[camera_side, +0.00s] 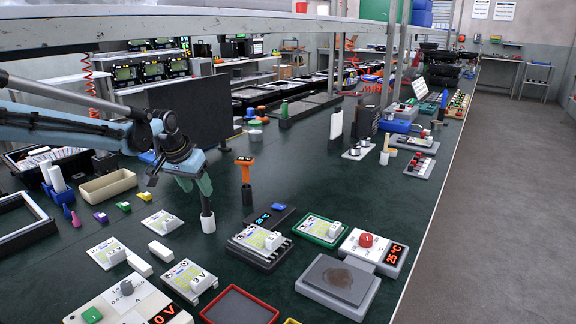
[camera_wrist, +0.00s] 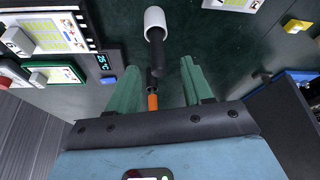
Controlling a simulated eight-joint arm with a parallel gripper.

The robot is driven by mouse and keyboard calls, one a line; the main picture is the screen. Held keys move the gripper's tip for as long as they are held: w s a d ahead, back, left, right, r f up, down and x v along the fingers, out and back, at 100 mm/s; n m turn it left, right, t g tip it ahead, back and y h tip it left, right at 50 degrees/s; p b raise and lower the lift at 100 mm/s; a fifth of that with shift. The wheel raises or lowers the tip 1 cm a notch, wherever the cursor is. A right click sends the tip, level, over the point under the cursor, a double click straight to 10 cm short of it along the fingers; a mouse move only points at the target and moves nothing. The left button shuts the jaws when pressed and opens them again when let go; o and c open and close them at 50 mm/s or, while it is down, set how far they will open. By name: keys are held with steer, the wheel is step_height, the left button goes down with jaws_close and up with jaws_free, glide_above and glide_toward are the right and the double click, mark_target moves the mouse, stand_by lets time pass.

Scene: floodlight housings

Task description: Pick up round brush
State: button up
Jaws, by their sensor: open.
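A dark upright handle stands in a small white round base (camera_side: 208,223) on the dark green table; I take it for the round brush, but its bristles cannot be made out. In the wrist view the dark handle (camera_wrist: 158,52) rises from the white base (camera_wrist: 154,18) towards my gripper. My gripper (camera_side: 205,190) is right above it in the side view, green fingers pointing down.
An orange-topped tool (camera_side: 245,163) stands in a dark holder just right of my gripper; its orange part (camera_wrist: 152,102) shows between the fingers. Meter boxes (camera_side: 259,246) stand in front. A beige tray (camera_side: 107,186) lies left.

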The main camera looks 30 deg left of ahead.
mark_target(206, 210)
steer(key=shift+w+x, duration=0.2)
steer(key=shift+x, duration=1.35)
steer(key=shift+w+x, duration=0.2)
steer(key=shift+x, duration=1.35)
steer(key=shift+r, duration=0.15)
jaws_close()
